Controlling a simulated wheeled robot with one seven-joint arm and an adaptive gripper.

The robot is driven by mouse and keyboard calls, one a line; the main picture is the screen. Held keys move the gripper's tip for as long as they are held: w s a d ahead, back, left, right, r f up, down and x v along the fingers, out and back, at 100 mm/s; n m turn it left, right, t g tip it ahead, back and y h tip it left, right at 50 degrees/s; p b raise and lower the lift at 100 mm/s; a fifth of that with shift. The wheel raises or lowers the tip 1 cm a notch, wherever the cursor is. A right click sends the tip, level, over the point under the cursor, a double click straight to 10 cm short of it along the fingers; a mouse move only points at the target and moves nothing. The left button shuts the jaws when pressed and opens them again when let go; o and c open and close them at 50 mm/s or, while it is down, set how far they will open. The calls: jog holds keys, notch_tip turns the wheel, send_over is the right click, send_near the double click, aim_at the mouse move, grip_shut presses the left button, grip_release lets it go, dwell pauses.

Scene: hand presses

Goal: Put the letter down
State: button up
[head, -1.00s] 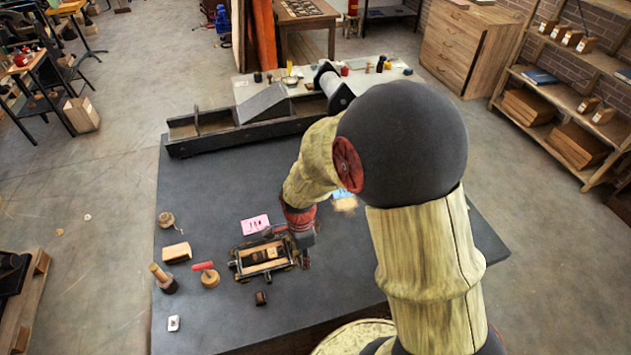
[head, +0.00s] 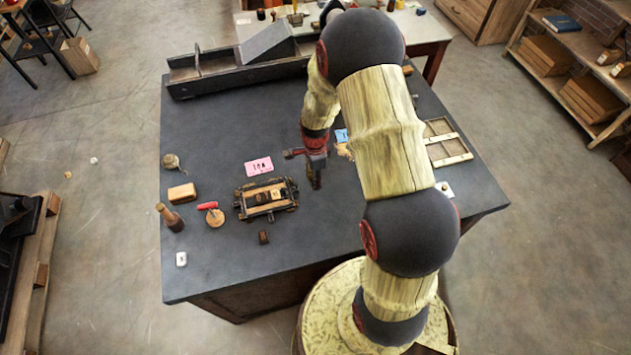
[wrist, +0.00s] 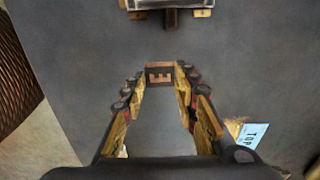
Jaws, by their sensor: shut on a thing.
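My gripper (wrist: 160,73) is shut on a small letter block (wrist: 159,77) at its fingertips. The block's face shows a dark E-like mark in the wrist view. In the head view, my gripper is above the dark table (head: 215,130), right of the small wooden press (head: 265,200); the held block is not clear there. The press holds light and dark pieces in its bed. Part of it also shows at the top edge of the wrist view (wrist: 170,5), apart from the block.
A pink card (head: 258,166) lies behind the press and a blue card (head: 341,135) behind my gripper. A small dark block (head: 263,237) sits in front of the press. Tools stand at left. A compartmented wooden tray (head: 446,141) lies at right.

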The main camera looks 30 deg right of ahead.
jog(key=shift+w+d+f, duration=0.35)
jog(key=shift+f, duration=1.7)
jog(key=shift+f, duration=0.2)
jog(key=o, duration=1)
jog(key=shift+r, duration=0.15)
